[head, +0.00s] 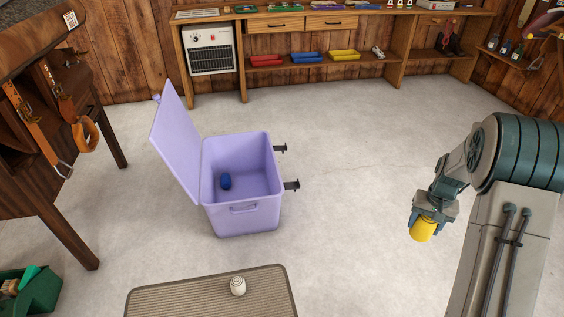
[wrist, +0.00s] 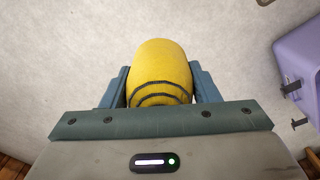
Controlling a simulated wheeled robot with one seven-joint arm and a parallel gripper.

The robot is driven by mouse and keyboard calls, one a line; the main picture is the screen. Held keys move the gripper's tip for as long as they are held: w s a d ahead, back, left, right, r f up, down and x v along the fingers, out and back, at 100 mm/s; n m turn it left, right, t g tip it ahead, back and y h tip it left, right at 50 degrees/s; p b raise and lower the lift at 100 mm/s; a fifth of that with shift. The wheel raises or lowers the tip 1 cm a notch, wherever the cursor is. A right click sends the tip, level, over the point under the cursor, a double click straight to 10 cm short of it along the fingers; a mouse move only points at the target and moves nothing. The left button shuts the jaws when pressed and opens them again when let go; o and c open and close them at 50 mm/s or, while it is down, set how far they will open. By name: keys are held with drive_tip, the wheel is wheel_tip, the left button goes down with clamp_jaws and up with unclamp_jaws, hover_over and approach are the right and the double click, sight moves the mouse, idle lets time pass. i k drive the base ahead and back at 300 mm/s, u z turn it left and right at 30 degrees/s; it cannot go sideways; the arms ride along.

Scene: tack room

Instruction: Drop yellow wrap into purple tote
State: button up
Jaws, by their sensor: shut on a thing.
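The yellow wrap (head: 423,230) is a short yellow roll held in my gripper (head: 431,213), to the right of the tote and above the floor. In the wrist view the wrap (wrist: 161,72) sits between the two blue-grey fingers of my gripper (wrist: 161,88), with dark curved lines on its near end. The purple tote (head: 242,212) stands on the floor left of my gripper, its lid (head: 176,146) raised on the left side. A blue roll lies inside it (head: 225,181). Part of the tote shows at the right edge of the wrist view (wrist: 298,75).
Two dark latches (head: 291,185) stick out from the tote's right side. A ribbed mat (head: 190,297) with a white roll (head: 238,286) lies in front. A wooden rack (head: 40,190) stands left, a workbench (head: 300,20) behind. The floor between gripper and tote is clear.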

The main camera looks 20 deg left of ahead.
sight(245, 183)
drive_tip(key=z, duration=0.1)
drive_tip(key=i, duration=1.7)
drive_tip(key=u, duration=0.85)
drive_tip(key=i, duration=0.85)
drive_tip(key=u, duration=1.55)
drive_tip(key=i, duration=0.5)
drive_tip(key=u, duration=0.4)
